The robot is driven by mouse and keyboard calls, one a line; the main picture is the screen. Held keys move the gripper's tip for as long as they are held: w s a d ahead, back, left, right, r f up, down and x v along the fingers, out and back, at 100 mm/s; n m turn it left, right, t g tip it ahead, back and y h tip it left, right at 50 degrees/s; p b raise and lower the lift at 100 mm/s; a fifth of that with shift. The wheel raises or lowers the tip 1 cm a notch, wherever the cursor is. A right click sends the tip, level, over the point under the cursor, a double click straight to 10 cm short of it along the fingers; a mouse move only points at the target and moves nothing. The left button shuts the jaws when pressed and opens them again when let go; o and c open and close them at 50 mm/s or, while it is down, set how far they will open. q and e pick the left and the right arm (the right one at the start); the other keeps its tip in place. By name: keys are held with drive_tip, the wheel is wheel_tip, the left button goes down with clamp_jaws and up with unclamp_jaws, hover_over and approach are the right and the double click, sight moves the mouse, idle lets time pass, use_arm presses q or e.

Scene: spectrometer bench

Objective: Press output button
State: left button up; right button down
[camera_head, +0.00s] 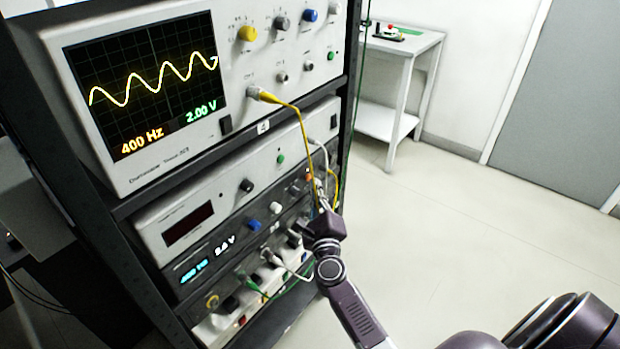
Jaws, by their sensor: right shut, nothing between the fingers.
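The dark generator panel with lit digits (208,260) sits low in the rack, below a white unit with a dark red display (188,224). My right gripper (319,188) is shut and empty, with its fingertips at the right end of the dark panel. A small orange spot (308,177) shows just beside the fingertips. I cannot tell whether it is the output button, nor whether the fingers touch it. The gripper and cables hide part of that end. My left gripper is not in view.
An oscilloscope (150,165) above shows a yellow wave, 400 Hz and 2.00 V. A yellow cable (300,115) hangs from it close to my right gripper. White and green cables cross lower down. Floor at right is clear; a white side table (408,48) stands behind.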

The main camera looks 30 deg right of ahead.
drive_tip(key=shift+w, duration=0.15)
idle(0.4)
drive_tip(key=shift+w+a, duration=0.15)
drive_tip(key=shift+w, duration=0.1)
drive_tip(key=shift+r, duration=0.1)
drive_tip(key=shift+s, duration=0.45)
idle(0.3)
drive_tip(key=s, duration=0.1)
drive_tip(key=s+d, duration=0.1)
drive_tip(key=s, duration=0.1)
drive_tip(key=s+d, duration=0.1)
drive_tip(key=s, duration=0.1)
drive_tip(key=shift+s+d+p, duration=0.2)
drive_tip(key=shift+d+p, duration=0.05)
drive_tip(key=shift+p, duration=0.05)
